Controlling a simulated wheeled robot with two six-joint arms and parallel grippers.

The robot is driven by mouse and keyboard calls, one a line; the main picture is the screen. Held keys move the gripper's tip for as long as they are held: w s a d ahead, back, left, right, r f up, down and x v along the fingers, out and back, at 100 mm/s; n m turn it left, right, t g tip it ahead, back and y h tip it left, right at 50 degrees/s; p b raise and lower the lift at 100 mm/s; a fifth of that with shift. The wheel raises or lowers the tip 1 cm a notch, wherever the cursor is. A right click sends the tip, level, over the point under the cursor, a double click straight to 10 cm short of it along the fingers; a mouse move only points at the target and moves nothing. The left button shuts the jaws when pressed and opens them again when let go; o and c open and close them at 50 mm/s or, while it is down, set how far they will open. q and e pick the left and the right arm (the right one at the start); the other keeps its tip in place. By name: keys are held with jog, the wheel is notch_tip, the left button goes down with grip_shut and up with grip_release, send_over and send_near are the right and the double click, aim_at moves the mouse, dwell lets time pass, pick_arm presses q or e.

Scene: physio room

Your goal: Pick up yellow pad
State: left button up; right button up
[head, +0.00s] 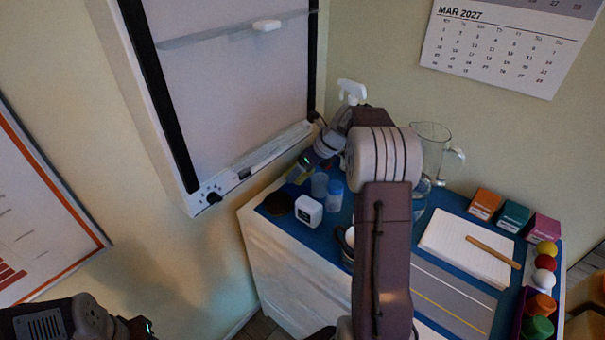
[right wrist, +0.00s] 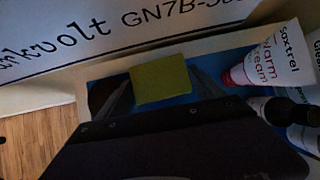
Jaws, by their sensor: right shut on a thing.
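The yellow pad (right wrist: 162,84) is a small flat-sided block in the right wrist view. My right gripper (right wrist: 163,88) is shut on it, with one dark finger at each side. The blue surface shows behind the pad; I cannot tell whether the pad touches it. In the head view my right gripper (head: 298,172) is at the back left of the cabinet top, below the whiteboard, and the pad is mostly hidden there. My left arm shows only at the bottom left corner of the head view; its fingertips are not visible.
A white box (head: 309,211), a blue-lidded jar (head: 335,196) and a dark round thing (head: 279,204) stand near the right gripper. A cream tube (right wrist: 268,58) is right of the pad. A jug (head: 432,150), notebook (head: 465,245) and small boxes stand further right.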

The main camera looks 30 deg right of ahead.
notch_tip(320, 180, up, 4)
jog(key=shift+f+p, duration=0.1)
jog(key=shift+p, duration=0.55)
jog(key=s+a, duration=0.4)
jog(key=a, duration=0.4)
jog(key=s+a+p, duration=0.1)
jog(key=s+a, duration=0.3)
jog(key=a, duration=0.4)
jog(key=shift+f, duration=0.3)
jog(key=shift+s, duration=0.1)
